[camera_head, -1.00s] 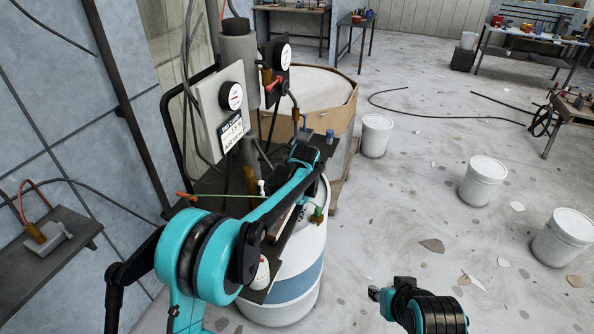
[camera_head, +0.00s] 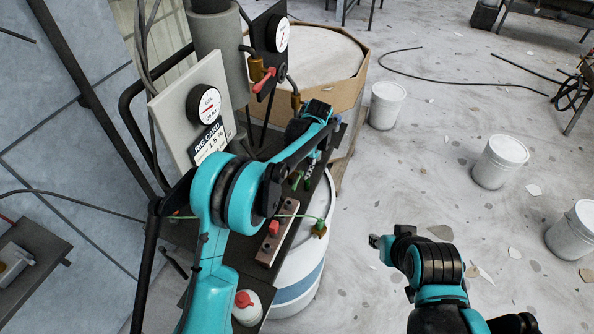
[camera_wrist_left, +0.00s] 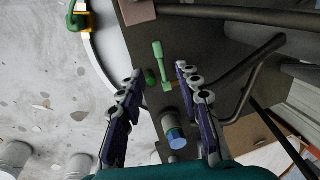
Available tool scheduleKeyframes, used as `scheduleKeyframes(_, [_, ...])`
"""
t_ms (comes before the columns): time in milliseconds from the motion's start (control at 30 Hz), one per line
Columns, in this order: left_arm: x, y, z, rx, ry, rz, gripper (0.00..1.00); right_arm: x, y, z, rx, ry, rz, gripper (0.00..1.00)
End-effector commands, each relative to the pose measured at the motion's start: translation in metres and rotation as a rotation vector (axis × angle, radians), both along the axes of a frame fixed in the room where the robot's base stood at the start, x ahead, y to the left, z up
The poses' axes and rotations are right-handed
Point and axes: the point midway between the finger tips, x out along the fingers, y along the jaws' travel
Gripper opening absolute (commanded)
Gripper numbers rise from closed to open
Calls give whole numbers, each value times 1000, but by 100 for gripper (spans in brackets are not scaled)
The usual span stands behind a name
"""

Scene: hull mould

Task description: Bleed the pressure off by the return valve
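In the wrist view a green lever handle (camera_wrist_left: 158,62) stands on the dark bench, between and beyond my left gripper's spread fingers (camera_wrist_left: 159,72). The gripper is open and empty; I see no contact with the handle. A short dark green piece (camera_wrist_left: 150,77) lies beside it. In the head view my left arm hides most of this spot. A brass valve with a green handle (camera_head: 320,228) sits by the drum rim, and also shows in the wrist view (camera_wrist_left: 76,22). No label tells which is the return valve. My right gripper (camera_head: 377,241) hangs over floor, its fingers unclear.
A gauge panel (camera_head: 205,103) with a card and a second gauge (camera_head: 282,35) with a red lever (camera_head: 265,82) stand behind the bench. A blue-capped cylinder (camera_wrist_left: 175,138) is close to the left fingers. White buckets (camera_head: 387,105) stand right.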

Motion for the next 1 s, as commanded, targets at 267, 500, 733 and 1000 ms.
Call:
scheduleKeyframes(267, [3,8,-42,0,0,1,34,0,0,-4,0,0,0,34])
scheduleKeyframes(500, [4,13,-69,0,0,0,34,0,0,-5,0,0,0,34])
scheduleKeyframes(733, [4,14,-74,0,0,0,34,0,0,-5,0,0,0,34])
scheduleKeyframes(1000, [4,14,-73,0,0,0,0,0,0,-5,0,0,0,34])
